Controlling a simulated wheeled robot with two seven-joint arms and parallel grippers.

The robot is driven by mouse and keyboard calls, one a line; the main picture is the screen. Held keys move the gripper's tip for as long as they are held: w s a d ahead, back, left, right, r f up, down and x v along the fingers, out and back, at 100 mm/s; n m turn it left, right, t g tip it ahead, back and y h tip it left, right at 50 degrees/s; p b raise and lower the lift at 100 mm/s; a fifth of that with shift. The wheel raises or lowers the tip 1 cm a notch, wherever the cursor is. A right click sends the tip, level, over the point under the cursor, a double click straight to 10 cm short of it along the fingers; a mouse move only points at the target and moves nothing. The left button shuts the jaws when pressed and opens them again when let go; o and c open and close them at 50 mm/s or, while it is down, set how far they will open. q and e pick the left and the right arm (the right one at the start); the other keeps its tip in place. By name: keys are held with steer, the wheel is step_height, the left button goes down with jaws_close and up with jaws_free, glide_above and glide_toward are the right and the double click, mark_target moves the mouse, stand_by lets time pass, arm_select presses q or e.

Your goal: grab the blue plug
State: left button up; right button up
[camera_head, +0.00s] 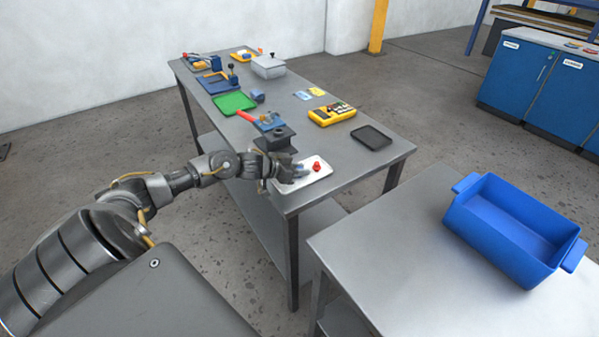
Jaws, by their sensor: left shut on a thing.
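My left gripper (288,171) reaches in from the left, low over the near end of the long grey table. It is shut on a small bluish piece, the blue plug (300,170), which shows at the fingertips and is mostly hidden by them. The plug is over the white tray (318,179); I cannot tell whether it still touches the tray. A red plug (317,166) stands on the tray just to the right of the gripper. My right gripper is not in view.
A dark valve fixture (275,137) with a red handle stands just behind the gripper. A black tray (372,137), a yellow case (332,114) and a green tray (234,103) lie farther back. A blue bin (515,230) stands on the separate right table.

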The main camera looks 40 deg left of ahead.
arm_select(q)
jaws_close()
steer(key=shift+r, duration=0.6)
steer(key=s+a+r, duration=0.1)
steer(key=r, duration=0.1)
steer(key=s+a+r+b, duration=0.1)
steer(key=r, duration=0.1)
steer(key=s+a+r, duration=0.1)
steer(key=r, duration=0.1)
steer(key=shift+s+r+b, duration=0.2)
steer(key=shift+r+b, duration=0.05)
steer(key=shift+b, duration=0.05)
steer(key=s+a+r+p, duration=0.2)
steer(key=s+a+r, duration=0.3)
steer(key=s, duration=0.2)
steer(key=shift+s+a+r, duration=0.15)
steer(key=shift+s+a, duration=0.15)
steer(key=shift+a, duration=0.05)
